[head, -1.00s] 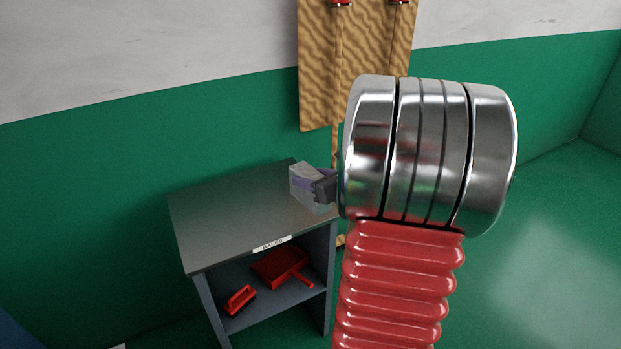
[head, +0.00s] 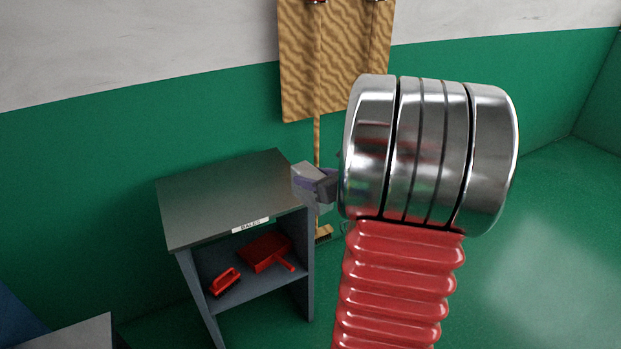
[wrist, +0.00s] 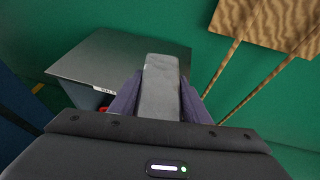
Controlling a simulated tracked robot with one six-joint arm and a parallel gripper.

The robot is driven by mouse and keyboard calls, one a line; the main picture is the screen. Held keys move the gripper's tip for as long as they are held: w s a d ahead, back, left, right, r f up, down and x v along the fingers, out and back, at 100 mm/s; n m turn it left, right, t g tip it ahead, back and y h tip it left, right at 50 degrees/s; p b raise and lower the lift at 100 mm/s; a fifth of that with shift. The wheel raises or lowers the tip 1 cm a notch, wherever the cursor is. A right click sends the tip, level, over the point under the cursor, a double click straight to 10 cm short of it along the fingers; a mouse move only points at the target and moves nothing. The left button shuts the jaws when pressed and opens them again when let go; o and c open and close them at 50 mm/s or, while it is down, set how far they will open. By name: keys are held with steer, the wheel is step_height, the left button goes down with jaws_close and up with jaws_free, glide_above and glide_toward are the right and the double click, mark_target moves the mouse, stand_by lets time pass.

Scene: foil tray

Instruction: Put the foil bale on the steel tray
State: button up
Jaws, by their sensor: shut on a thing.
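The foil bale (head: 304,170) is a small grey block. My gripper (head: 315,182), with purple fingers, is shut on it just beside the right edge of the stand top in the head view. In the wrist view the bale (wrist: 160,88) sits upright in the picture between both fingers of my gripper (wrist: 160,80). Part of the bale is hidden by the fingers, and my arm's big metal joint covers the wrist behind them. I cannot make out the steel tray for sure in either view.
A grey stand (head: 225,195) labelled BALES has an empty top and a lower shelf with a red dustpan (head: 266,252) and red brush (head: 224,282). A grey flat surface (head: 80,335) shows at lower left.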

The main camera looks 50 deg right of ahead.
steer(key=shift+s, duration=0.25)
steer(key=shift+r, duration=0.2)
steer(key=shift+w+a+r+n+y, duration=0.25)
steer(key=shift+w+a+n+y, duration=0.15)
steer(key=shift+a+n+y, duration=0.3)
steer(key=w+a+f+n+g+y, duration=0.1)
steer(key=w+a+f+n+y, duration=0.25)
steer(key=a+f, duration=0.4)
steer(key=w+a+f+n+g+y, duration=0.1)
steer(key=w+a+f+n+y, duration=0.25)
steer(key=a+f, duration=0.4)
steer(key=a+f+n+g+y, duration=0.1)
steer(key=a+f, duration=0.4)
steer(key=a, duration=0.5)
steer(key=a+f+n+g+y, duration=0.2)
steer(key=a+f, duration=0.3)
steer(key=a, duration=0.6)
steer(key=shift+a+f+n+y, duration=0.2)
steer(key=shift+f+n+y, duration=0.2)
steer(key=shift+n+y, duration=0.3)
steer(key=shift+s, duration=0.1)
